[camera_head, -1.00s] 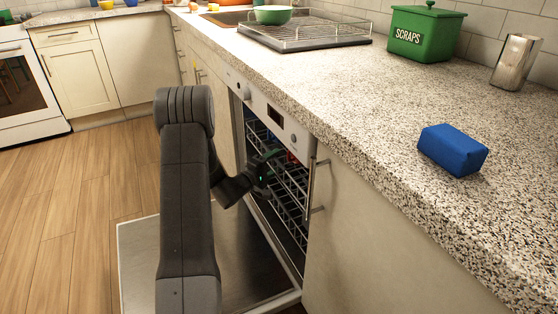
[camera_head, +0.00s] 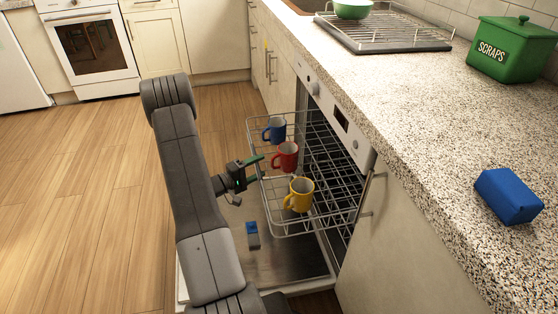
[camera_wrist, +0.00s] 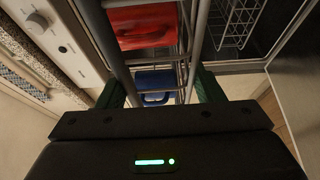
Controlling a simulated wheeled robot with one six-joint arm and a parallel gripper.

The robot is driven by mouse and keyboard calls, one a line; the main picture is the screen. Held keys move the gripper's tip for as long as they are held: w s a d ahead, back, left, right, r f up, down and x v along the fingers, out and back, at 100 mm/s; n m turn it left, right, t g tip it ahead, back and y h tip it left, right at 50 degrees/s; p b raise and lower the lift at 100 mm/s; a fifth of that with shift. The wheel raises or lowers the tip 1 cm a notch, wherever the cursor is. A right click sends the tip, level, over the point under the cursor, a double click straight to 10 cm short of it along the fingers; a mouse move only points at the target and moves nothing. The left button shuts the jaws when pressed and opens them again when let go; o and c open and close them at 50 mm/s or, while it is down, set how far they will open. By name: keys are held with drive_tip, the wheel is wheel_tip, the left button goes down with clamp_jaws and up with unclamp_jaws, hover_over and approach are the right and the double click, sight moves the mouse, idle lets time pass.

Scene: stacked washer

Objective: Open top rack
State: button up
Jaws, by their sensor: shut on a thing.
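The top rack (camera_head: 320,226) of the dishwasher is pulled out over the lowered door (camera_head: 285,262). It holds a blue mug (camera_head: 275,131), a red mug (camera_head: 287,157) and a yellow mug (camera_head: 301,195). My gripper (camera_head: 257,172) is shut on the rack's front edge, near the red mug. In the wrist view my gripper (camera_wrist: 163,90) has its two green fingers at the rack's wires, with the red mug (camera_wrist: 142,24) and the blue mug (camera_wrist: 156,82) beyond. The exact contact between fingers and wire is hard to see.
The dishwasher's control panel (camera_head: 340,118) is above the opening. A cabinet with a handle (camera_head: 364,196) stands to its right. The counter holds a blue block (camera_head: 509,195), a green scraps bin (camera_head: 510,50) and a drying rack (camera_head: 385,32). The floor at left is clear.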

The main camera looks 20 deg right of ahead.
drive_tip(key=w+a+p, duration=0.1)
drive_tip(key=a, duration=0.6)
drive_tip(key=shift+a+r, duration=0.3)
drive_tip(key=shift+r, duration=0.05)
drive_tip(key=shift+w, duration=0.1)
drive_tip(key=o, duration=1.3)
drive_tip(key=shift+c, duration=0.2)
drive_tip(key=shift+f, duration=0.1)
drive_tip(key=p+v, duration=0.2)
drive_tip(key=v, duration=1.2)
drive_tip(key=shift+d, duration=0.15)
